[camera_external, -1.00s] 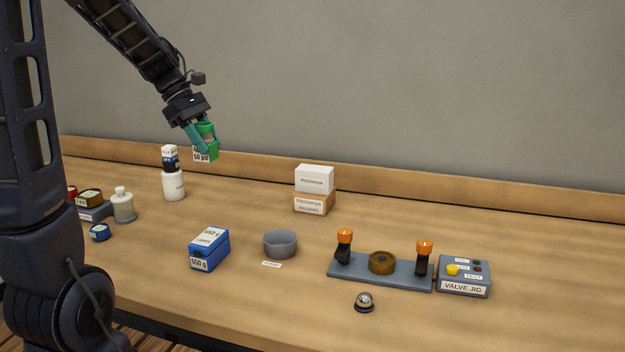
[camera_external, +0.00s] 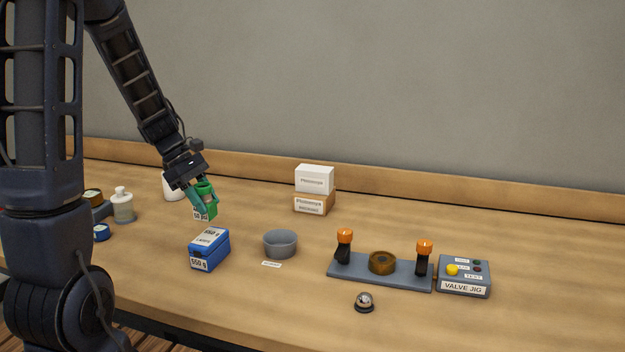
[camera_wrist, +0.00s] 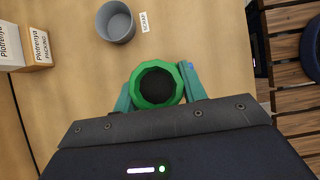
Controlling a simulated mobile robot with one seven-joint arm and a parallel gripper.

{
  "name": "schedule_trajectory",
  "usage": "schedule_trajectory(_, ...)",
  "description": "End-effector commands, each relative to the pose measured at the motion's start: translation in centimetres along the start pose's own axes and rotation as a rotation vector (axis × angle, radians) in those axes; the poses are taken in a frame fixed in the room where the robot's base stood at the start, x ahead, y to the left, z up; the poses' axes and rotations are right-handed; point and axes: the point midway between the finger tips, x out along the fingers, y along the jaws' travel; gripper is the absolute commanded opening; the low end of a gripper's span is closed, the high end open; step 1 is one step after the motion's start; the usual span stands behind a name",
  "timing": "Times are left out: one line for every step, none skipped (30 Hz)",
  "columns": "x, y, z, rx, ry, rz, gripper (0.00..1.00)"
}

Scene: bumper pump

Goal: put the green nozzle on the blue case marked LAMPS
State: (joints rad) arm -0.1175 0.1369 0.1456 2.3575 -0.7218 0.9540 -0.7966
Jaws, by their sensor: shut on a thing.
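In the wrist view the nozzle (camera_wrist: 157,84) shows as a green ring with a dark opening between the fingers.
A grey bowl (camera_external: 280,244) with a small SCRAP card (camera_external: 271,264) stands right of the case. Stacked boxes (camera_external: 314,190) stand behind. The valve jig (camera_external: 381,276) and a bell (camera_external: 365,303) are farther right. A white bottle (camera_external: 123,206) stands at left.

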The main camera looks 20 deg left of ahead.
Motion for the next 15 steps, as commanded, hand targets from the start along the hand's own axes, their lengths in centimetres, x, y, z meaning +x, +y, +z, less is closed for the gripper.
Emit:
schedule_trajectory(0.4, 0.0, -0.3, -0.001, -0.001, -0.001, 0.12)
schedule_trajectory(0.7, 0.0, -0.4, 0.0, 0.0, 0.0, 0.12)
schedule_trajectory(0.9, 0.0, -0.6, 0.001, 0.0, 0.0, 0.12)
schedule_trajectory(1.0, 0.0, -0.6, 0.001, 0.001, 0.0, 0.12)
schedule_trajectory(1.0, 0.0, -0.7, 0.001, 0.0, 0.0, 0.12)
schedule_trajectory(1.2, 0.0, -0.8, 0.0, 0.0, 0.0, 0.12)
schedule_trajectory(1.3, 0.0, -0.8, 0.0, 0.0, 0.0, 0.12)
schedule_trajectory(1.4, 0.0, -0.9, 0.0, 0.0, 0.0, 0.12)
schedule_trajectory(1.7, 0.0, -1.1, 0.0, 0.0, -0.001, 0.12)
schedule_trajectory(1.9, 0.0, -1.2, -0.001, -0.001, -0.001, 0.12)
schedule_trajectory(2.2, 0.0, -1.4, -0.001, 0.0, -0.001, 0.12)
schedule_trajectory(2.7, 0.0, -1.7, -0.002, 0.0, -0.002, 0.12)
schedule_trajectory(3.0, 0.0, -1.9, -0.002, 0.0, -0.002, 0.12)
schedule_trajectory(3.3, 0.0, -2.1, -0.001, -0.001, -0.002, 0.12)
schedule_trajectory(3.7, 0.0, -2.4, -0.002, -0.001, -0.001, 0.12)
